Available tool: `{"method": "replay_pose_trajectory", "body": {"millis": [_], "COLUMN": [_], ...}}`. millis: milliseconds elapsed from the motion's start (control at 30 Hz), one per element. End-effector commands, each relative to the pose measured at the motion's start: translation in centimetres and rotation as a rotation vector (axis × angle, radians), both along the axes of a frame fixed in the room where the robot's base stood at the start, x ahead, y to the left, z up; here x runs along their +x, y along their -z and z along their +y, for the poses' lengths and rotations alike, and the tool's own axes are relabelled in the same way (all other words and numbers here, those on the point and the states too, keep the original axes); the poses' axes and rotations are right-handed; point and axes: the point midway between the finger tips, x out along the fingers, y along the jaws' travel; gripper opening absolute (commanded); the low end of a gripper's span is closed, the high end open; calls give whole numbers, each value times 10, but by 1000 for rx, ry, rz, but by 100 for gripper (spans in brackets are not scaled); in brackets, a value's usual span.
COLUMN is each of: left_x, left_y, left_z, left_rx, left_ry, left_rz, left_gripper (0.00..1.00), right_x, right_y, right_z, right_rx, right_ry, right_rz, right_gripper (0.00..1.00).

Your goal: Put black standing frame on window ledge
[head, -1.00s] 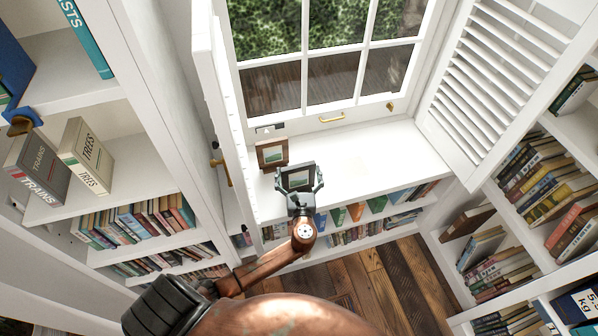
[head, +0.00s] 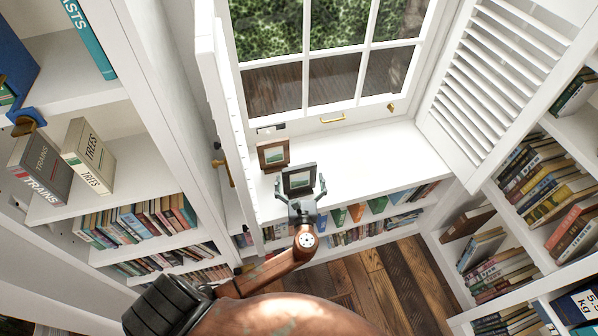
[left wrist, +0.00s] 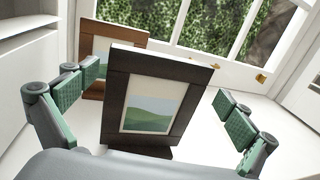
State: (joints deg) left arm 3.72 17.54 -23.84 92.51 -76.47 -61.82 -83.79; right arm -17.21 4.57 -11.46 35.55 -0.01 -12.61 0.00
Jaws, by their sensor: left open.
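The black standing frame (head: 299,181) stands upright on the white window ledge (head: 365,155), near its front edge, with a green landscape picture in it. In the left wrist view the black frame (left wrist: 155,100) is straight ahead, tilted in the picture. My left gripper (head: 301,192) is open in front of the frame. In the left wrist view its green-padded fingers (left wrist: 160,98) are spread wide to either side, with visible gaps to the frame. The frame's back is hidden. My right gripper is out of view.
A brown wooden frame (head: 273,155) stands just behind and left of the black one; it also shows in the left wrist view (left wrist: 97,50). The ledge's right side is clear. An open white shutter (head: 222,125) borders the left, a louvred shutter (head: 490,85) the right.

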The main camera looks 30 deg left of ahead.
Motion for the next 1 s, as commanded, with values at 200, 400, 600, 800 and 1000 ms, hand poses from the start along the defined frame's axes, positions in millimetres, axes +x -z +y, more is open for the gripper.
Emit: {"method": "replay_pose_trajectory", "body": {"millis": [200,400,600,800,1000], "left_x": [-39,-64,-73,-74,-73], "left_y": [0,-1,-2,-2,-1], "left_z": [-30,-49,-56,-56,-56], "left_rx": [-3,-1,0,0,0], "left_ry": [2,1,1,1,1], "left_rz": [3,0,-1,-1,-1], "left_gripper": [100,100,100,100,100], "right_x": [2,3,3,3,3], "right_y": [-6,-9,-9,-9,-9], "right_z": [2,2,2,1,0], "right_rx": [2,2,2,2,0], "right_ry": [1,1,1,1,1], "right_rz": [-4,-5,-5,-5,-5], "right_gripper": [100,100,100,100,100]}}
